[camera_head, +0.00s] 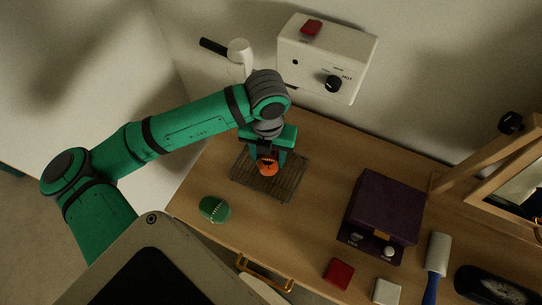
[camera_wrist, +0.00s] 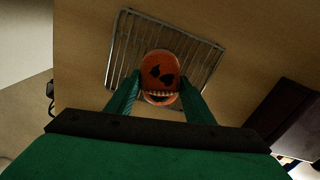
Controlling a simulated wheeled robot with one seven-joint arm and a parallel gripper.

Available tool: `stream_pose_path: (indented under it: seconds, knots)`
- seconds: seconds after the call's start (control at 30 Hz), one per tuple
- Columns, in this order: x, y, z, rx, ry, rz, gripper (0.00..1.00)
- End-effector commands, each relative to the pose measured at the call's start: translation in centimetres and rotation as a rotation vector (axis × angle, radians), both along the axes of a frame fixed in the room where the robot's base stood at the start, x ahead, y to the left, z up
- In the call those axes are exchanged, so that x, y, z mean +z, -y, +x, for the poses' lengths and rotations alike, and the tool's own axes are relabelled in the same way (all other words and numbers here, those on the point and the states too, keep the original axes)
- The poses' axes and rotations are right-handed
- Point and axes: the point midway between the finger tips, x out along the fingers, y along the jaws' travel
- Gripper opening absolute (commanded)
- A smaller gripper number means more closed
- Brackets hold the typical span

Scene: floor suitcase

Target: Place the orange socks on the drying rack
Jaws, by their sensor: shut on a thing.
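The orange socks (camera_head: 268,166) show as one rounded orange bundle with dark marks like a face. My gripper (camera_head: 267,158) is shut on the bundle, one finger on each side. In the wrist view, the bundle (camera_wrist: 160,75) sits between the fingertips of my gripper (camera_wrist: 160,92). The drying rack (camera_head: 292,180) is a dark wire grid lying flat on the wooden table. The bundle is over the middle of the rack in both views; I cannot tell whether it touches the wires. The rack (camera_wrist: 201,62) also shows behind the bundle in the wrist view.
A dark purple box (camera_head: 385,207) stands to the right. Red (camera_head: 338,273) and whitish (camera_head: 387,291) blocks lie near the front. A white wall unit (camera_head: 326,62) and a hair dryer (camera_head: 238,55) are behind.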

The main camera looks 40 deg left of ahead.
Motion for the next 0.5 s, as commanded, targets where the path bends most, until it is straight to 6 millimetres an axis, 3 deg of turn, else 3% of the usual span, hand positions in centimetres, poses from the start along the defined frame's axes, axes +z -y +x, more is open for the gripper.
stream_pose_path:
  seconds: [0.1, 0.5]
  knots:
    - [-1.22, -0.02, -0.07, 0.001, 0.0, -0.001, 0.26]
    - [-1.66, -0.25, -0.19, 0.007, 0.001, 0.0, 0.26]
